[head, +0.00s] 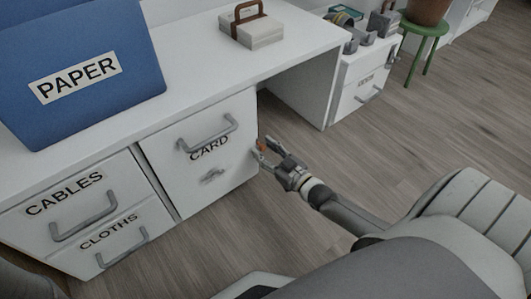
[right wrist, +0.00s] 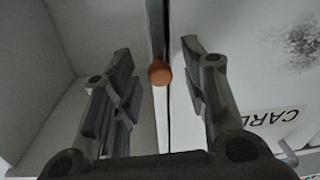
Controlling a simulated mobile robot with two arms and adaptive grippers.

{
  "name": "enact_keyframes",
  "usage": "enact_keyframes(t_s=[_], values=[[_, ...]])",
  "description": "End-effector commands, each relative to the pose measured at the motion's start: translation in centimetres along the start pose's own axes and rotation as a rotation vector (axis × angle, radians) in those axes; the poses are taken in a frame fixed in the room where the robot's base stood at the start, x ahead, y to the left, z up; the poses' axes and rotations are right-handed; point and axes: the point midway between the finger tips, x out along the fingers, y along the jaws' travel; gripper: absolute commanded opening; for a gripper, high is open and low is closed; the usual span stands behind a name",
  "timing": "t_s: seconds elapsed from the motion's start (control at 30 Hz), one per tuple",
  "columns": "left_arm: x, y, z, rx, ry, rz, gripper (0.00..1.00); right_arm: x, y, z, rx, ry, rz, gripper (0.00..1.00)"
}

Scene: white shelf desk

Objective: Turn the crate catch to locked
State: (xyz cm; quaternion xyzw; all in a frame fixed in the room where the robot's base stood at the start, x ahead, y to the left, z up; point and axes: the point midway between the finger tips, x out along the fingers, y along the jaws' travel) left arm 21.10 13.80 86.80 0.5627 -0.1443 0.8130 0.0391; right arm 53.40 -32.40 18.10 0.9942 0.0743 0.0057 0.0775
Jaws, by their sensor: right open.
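My right gripper (head: 267,149) is open beside the right edge of the white CARD unit (head: 165,150). A small orange-brown knob (right wrist: 159,72) shows between its spread fingers (right wrist: 157,58) in the right wrist view, at a narrow dark seam along a white panel. I see a gap between the knob and each finger. In the head view the knob (head: 261,144) is partly hidden by the fingers. A small grey catch-like fitting (head: 212,176) is on the CARD front below its handle. I cannot tell which is the crate catch. My left gripper is not in view.
A blue PAPER box (head: 120,105) and a white box with a brown handle (head: 250,32) stand on the white desk (head: 195,75). CABLES (head: 50,190) and CLOTHS (head: 85,250) drawers are at left. A green stool (head: 425,30) is far back. Floor right of CARD is clear.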

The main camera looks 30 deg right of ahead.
Motion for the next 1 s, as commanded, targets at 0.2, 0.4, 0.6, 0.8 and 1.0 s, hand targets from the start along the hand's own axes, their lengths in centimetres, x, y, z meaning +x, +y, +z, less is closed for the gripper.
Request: enact_keyframes(t_s=[0.2,0.4,0.6,0.8,1.0], values=[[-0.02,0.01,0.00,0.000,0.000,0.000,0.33,0.12,0.01,-0.06,0.000,0.000,0.000,0.41],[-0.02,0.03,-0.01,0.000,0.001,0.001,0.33,0.11,0.02,-0.05,0.000,0.000,0.000,0.21],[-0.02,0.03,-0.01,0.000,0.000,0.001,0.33,0.10,0.01,-0.04,0.000,0.000,0.000,0.00],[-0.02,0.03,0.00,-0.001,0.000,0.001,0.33,0.09,-0.01,-0.03,0.000,0.000,0.000,0.00],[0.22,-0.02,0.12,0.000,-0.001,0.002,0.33,0.15,-0.34,-0.18,0.020,0.001,0.000,0.00]])
